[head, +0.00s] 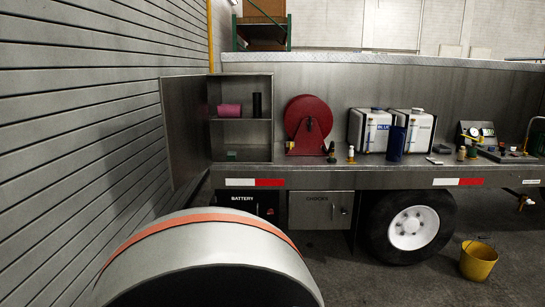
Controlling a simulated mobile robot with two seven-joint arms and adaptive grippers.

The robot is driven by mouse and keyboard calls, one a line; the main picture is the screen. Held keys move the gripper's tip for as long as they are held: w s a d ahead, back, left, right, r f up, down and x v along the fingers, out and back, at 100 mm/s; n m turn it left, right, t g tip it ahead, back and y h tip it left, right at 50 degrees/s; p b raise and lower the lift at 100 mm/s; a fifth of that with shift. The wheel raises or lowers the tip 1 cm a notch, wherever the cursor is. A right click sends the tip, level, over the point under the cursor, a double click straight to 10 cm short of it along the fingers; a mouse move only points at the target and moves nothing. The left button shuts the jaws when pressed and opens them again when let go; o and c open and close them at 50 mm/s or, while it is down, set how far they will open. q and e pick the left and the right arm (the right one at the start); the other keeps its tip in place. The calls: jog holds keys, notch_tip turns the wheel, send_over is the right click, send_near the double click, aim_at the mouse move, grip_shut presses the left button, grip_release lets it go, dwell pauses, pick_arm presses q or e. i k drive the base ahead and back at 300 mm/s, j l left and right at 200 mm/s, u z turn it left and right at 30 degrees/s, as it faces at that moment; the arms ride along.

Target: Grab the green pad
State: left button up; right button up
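A small green block (231,155), which looks like the green pad, lies on the floor of the lower compartment of an open metal cabinet (271,131). It is small and dark in the head view, so its exact shape is hard to tell. Neither of my grippers is in view.
The cabinet door (184,130) stands open at the left. A pink roll (229,111) and a dark cylinder (257,106) stand on the shelf above. A red reel (308,121) is to the right. A yellow bucket (478,261) is on the floor. A slatted wall (75,110) bounds the left.

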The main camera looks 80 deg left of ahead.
aim_at(230, 155)
jog(key=u, duration=2.75)
jog(key=i+l, duration=0.3)
jog(key=i, duration=0.25)
jog(key=i+l+u, duration=0.15)
jog(key=i+l, duration=0.15)
jog(key=i, duration=0.25)
jog(key=i+l, duration=0.35)
jog(key=i, duration=0.2)
jog(key=i+l+u, duration=0.15)
jog(key=i+l, duration=0.2)
jog(key=i, duration=0.2)
